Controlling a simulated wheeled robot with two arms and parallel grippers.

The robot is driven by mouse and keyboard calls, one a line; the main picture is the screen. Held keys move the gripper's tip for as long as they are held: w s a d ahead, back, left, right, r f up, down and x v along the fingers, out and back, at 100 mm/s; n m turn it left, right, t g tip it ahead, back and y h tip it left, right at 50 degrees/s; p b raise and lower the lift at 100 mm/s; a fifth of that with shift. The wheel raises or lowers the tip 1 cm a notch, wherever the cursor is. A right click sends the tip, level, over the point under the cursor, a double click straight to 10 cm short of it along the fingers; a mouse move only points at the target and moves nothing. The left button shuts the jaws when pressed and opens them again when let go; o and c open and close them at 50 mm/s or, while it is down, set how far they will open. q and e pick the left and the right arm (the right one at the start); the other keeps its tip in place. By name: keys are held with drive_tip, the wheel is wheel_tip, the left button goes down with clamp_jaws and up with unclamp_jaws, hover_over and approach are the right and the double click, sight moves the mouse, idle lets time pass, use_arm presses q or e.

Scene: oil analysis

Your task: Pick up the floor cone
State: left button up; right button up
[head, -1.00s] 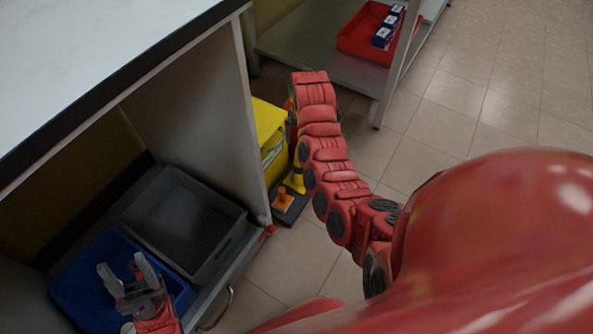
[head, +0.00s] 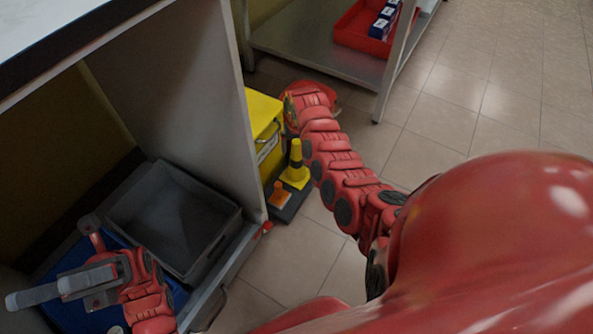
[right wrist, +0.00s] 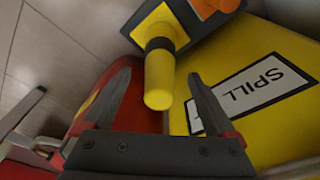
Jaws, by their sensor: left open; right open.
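The floor cone (head: 295,167) is yellow with a dark band and a square yellow foot. In the head view it stands upright on a dark base beside a yellow bin. My right gripper (right wrist: 160,76) is open above it. In the right wrist view the cone (right wrist: 158,85) shows its yellow tip between the two fingers, with no visible grip on it. In the head view the right fingers are mostly hidden by the arm. My left gripper (head: 48,291) is open and empty over the blue tray at lower left.
The yellow bin (head: 262,118), marked SPILL in the wrist view, stands close to the cone. A small orange cone (head: 279,192) shares the dark base (head: 290,208). A grey tray (head: 235,228) and a blue tray (head: 182,297) lie in the cabinet. The tiled floor at right is clear.

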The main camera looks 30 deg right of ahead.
sight(296, 160)
drive_tip(key=f, duration=0.1)
drive_tip(key=f+b, duration=0.1)
drive_tip(key=f, duration=0.1)
drive_tip(key=shift+w+d+b, duration=0.15)
drive_tip(key=shift+w+b, duration=0.1)
drive_tip(key=shift+b, duration=0.15)
drive_tip(key=shift+f, duration=0.1)
use_arm(q)
drive_tip(key=s+a+r+m+t+y, duration=0.3)
drive_tip(key=s+a+m+t+y, duration=0.2)
drive_tip(key=s+m+t+y, duration=0.2)
drive_tip(key=y, duration=0.2)
drive_tip(key=shift+s+m+t+y, duration=0.35)
drive_tip(key=shift+m+t+y, duration=0.05)
use_arm(e)
clamp_jaws()
use_arm(q)
drive_tip(key=shift+a, duration=0.1)
